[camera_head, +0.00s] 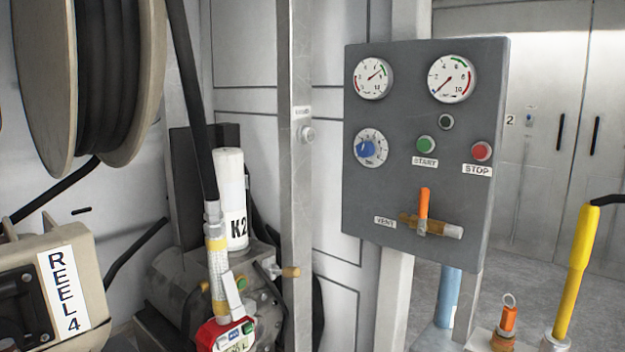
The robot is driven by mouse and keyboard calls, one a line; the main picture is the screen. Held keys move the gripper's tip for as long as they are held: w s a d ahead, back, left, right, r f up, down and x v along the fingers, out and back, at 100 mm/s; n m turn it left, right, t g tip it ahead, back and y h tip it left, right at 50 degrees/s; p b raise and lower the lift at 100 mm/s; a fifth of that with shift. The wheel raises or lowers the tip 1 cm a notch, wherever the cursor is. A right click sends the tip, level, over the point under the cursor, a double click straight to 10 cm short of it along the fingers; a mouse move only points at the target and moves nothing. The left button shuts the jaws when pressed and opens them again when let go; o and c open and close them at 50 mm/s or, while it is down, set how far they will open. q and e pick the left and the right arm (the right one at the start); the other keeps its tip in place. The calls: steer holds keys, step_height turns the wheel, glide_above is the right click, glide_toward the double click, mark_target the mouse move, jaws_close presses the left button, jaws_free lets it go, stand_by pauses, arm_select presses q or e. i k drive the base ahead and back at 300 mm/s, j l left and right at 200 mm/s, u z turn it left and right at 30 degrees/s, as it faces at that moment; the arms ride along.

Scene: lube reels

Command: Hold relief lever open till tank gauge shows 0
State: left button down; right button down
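A grey control panel (415,130) stands right of centre. An upright orange lever (425,203) sits on a brass valve (445,228) low on the panel, beside a VENT label (385,222). I see no label reading relief. The upper left dial gauge (372,78) has its needle pointing up and right. The upper right dial gauge (453,78) has its needle pointing down and left, near the low end. Their captions are too small to read, so I cannot tell which is the tank gauge. Neither gripper is in view, and nothing touches the lever.
A hose reel (150,70), a REEL 4 box (50,290) and a red hose nozzle (225,335) fill the left. A metal post (297,180) stands left of the panel. A yellow handle (575,265) and an orange ringed fitting (508,318) stand lower right.

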mark_target(288, 271)
steer(key=u, duration=1.1)
steer(key=l+u, duration=0.35)
steer(key=l, duration=0.2)
steer(key=i+l, duration=0.1)
steer(key=l, duration=1.45)
steer(key=i, duration=0.05)
